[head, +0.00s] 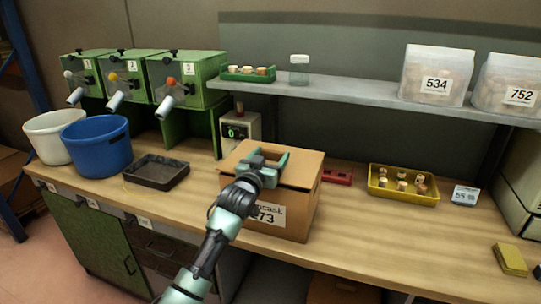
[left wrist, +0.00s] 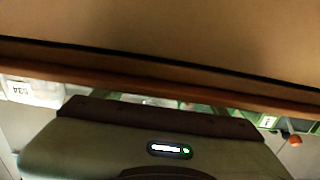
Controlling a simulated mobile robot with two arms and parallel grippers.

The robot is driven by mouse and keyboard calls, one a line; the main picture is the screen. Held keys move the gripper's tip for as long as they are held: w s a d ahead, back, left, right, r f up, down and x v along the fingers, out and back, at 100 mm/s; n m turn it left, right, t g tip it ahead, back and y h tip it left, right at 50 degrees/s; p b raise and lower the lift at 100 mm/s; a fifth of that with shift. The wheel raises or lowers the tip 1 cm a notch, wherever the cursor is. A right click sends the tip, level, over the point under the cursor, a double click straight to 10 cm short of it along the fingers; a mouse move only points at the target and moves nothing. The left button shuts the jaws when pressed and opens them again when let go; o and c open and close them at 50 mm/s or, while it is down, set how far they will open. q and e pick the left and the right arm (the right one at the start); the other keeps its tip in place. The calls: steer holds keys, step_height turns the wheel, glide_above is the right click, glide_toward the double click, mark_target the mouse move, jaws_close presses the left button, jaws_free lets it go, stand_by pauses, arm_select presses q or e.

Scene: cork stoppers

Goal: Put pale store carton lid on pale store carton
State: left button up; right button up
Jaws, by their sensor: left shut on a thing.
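The pale store carton (head: 296,222) is a brown cardboard box with a printed front label, standing on the wooden bench. Its lid (head: 304,169) is a flat brown panel over the carton's top; I cannot tell whether it is fully seated. My left gripper (head: 265,160) is over the lid and shut on it. My left forearm hides part of the carton's front and label. In the left wrist view a broad brown cardboard surface (left wrist: 180,25), seemingly the lid, fills the top, very close. My right gripper is not in view.
A black tray (head: 157,172), a blue bucket (head: 98,148) and a white bucket (head: 48,140) stand to the left. A yellow tray of corks (head: 402,196) is at right.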

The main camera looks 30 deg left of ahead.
arm_select(q)
steer(key=shift+f, duration=0.1)
stand_by(0.4)
steer(key=shift+f, duration=0.55)
stand_by(0.7)
steer(key=o, duration=1.5)
steer(key=shift+c, duration=0.2)
steer(key=shift+s, duration=0.1)
steer(key=b+v, duration=0.1)
steer(key=v, duration=0.6)
steer(key=shift+s+d+b, duration=0.1)
steer(key=shift+s+b, duration=0.2)
steer(key=shift+f, duration=0.1)
